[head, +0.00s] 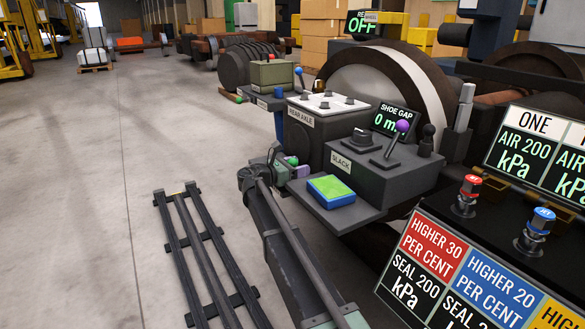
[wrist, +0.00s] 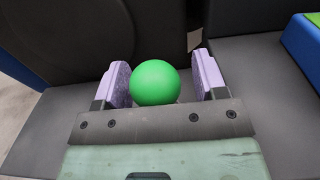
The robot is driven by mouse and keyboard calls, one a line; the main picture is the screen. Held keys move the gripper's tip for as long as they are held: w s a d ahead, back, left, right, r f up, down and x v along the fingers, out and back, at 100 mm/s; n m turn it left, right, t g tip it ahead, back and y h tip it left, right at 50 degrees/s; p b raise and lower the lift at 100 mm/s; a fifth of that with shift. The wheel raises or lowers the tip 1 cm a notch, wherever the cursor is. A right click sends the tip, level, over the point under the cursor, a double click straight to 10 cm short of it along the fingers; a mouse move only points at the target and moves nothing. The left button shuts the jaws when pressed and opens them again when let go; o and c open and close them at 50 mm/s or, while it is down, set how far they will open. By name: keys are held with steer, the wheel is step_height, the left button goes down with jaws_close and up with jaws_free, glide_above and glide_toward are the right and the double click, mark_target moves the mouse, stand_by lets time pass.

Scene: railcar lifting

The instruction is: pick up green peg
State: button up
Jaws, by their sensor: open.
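The green peg shows in the wrist view as a round green knob (wrist: 155,83). It sits between the two purple finger pads of my gripper (wrist: 160,72), with a small gap on the right and little or none visible on the left. The lower part of the peg is hidden behind the gripper's front plate. In the head view my gripper (head: 291,165) is beside the grey console, and the green peg (head: 293,160) shows small between its fingers. The gripper is open around the peg.
A blue block with a green top (head: 331,189) lies on the shelf to the right of my gripper. The SLACK box with a purple-knobbed lever (head: 402,126) stands behind it. The REAR AXLE box (head: 325,105) rises close behind. Open floor (head: 110,150) lies to the left.

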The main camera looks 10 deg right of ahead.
steer(key=c, duration=1)
